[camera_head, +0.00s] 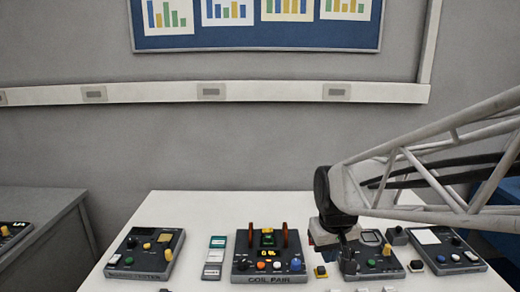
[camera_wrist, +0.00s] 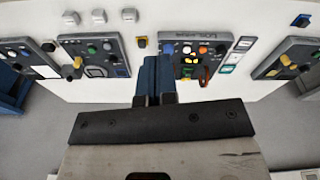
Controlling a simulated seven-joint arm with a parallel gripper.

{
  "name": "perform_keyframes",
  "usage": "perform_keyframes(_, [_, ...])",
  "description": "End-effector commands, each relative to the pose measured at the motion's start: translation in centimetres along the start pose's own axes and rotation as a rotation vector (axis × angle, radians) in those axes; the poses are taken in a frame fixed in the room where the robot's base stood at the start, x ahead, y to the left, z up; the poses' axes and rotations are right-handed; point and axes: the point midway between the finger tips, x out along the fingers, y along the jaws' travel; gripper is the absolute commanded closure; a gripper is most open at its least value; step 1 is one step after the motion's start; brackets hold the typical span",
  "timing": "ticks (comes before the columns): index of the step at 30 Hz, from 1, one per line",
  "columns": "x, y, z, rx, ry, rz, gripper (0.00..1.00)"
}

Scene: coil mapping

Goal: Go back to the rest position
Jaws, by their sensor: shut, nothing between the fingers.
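My gripper (camera_wrist: 153,62) is shut with nothing between its blue fingers in the wrist view. In the head view my gripper (camera_head: 322,236) is above the table, between the COIL PAIR box and the panel to its right. The COIL PAIR box (camera_head: 268,278) has two upright orange-brown pieces, a yellow display and a row of coloured knobs. It also shows in the wrist view (camera_wrist: 205,37), right of the fingers. The arm comes in from the right and hides part of the panel (camera_head: 378,277) behind it.
Small white blocks (camera_head: 388,289) lie at the front edge. The back left of the table is clear.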

Motion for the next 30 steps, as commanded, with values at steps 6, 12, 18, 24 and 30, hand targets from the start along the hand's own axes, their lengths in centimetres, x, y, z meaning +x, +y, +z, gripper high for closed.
perform_keyframes(6, [-2.2, 0.3, 5.0, 0.064, 0.03, 0.008, 1.0])
perform_keyframes(12, [-3.6, 0.4, 9.5, 0.123, 0.055, 0.014, 1.0])
perform_keyframes(18, [-4.2, 0.3, 13.3, 0.174, 0.076, 0.019, 1.0])
perform_keyframes(24, [-4.4, 0.3, 15.2, 0.201, 0.086, 0.022, 1.0])
perform_keyframes(30, [-4.4, 0.2, 15.6, 0.206, 0.087, 0.022, 1.0])
